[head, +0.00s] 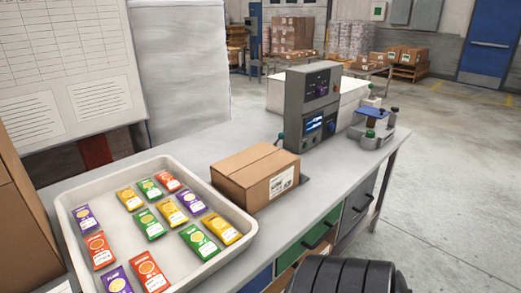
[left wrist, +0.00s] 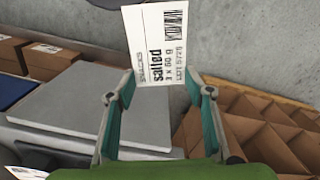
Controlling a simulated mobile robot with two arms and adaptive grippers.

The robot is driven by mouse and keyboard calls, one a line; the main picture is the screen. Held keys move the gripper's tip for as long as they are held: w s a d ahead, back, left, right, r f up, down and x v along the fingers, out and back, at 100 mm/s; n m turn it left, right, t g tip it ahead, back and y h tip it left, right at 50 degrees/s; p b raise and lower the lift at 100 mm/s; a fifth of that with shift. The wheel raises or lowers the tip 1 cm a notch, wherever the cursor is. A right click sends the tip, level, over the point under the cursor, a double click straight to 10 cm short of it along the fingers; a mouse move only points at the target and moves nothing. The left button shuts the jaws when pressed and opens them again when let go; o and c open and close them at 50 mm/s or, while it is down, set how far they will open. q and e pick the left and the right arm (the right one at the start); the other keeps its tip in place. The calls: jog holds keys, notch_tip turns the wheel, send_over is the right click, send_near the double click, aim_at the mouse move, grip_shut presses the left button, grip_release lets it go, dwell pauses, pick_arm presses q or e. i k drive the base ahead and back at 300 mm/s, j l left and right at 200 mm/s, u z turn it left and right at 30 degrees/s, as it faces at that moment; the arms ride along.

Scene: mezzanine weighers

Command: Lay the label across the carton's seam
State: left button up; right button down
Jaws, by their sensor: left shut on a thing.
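The label (left wrist: 158,50) is a white printed sheet with a barcode and the word "salted", seen in the left wrist view. My left gripper (left wrist: 168,92) is shut on it, with the label standing out beyond the teal fingers. A closed brown carton (head: 240,165) sits on the bench in the head view, right of the tray, with a faint seam line along its top. A white printed label is on its right-hand side face. Neither of my grippers shows in the head view, so the held label's distance from this carton cannot be told.
A white tray (head: 67,222) holds several coloured packets. A grey machine (head: 313,100) stands behind the carton, with a small blue-topped device (head: 371,118) to its right.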

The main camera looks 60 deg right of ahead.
aim_at(262, 164)
jog(key=k+l, duration=0.1)
jog(key=l, duration=0.3)
jog(key=k+l+z, duration=0.15)
jog(key=l, duration=0.65)
jog(key=k+l+z, duration=0.1)
jog(key=l, duration=0.3)
jog(key=k, duration=0.05)
